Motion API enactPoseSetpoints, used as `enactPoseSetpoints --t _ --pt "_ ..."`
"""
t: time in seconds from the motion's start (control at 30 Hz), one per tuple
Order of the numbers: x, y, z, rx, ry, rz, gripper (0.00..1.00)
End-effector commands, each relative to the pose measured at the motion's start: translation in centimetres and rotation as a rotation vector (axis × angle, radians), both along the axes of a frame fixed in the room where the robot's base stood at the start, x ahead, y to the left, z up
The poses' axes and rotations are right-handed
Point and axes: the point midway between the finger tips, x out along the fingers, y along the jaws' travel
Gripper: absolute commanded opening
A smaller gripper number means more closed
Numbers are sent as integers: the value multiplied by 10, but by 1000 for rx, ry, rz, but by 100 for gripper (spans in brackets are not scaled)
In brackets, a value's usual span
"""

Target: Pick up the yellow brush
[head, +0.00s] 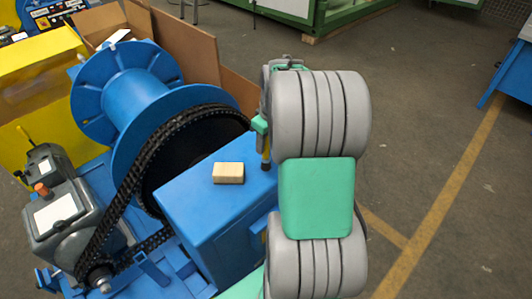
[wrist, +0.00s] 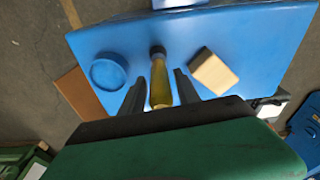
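The yellow brush (wrist: 160,85) has a yellow handle and a dark end. In the wrist view it lies between the two fingers of my gripper (wrist: 160,78), with a gap visible on each side. My gripper is open around it and the fingers do not appear to touch it. In the head view a small part of the brush (head: 266,150) shows at the right edge of the blue box top, beside my gripper (head: 262,125). My arm hides much of the brush there.
A light wooden block (head: 229,173) sits on the blue box (head: 205,215), close to the right finger in the wrist view (wrist: 213,73). A round blue dish-like thing (wrist: 109,71) is left of the fingers. A black chain (head: 135,180) and blue drum (head: 135,95) stand left.

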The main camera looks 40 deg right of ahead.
Motion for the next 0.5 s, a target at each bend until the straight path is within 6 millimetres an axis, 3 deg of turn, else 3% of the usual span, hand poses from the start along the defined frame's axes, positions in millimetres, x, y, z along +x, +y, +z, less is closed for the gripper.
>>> enactPoseSetpoints --t 0.43,0.5 --pt "0 0 0 0 0 0 1" --pt "0 0 0 0 0 0 0"
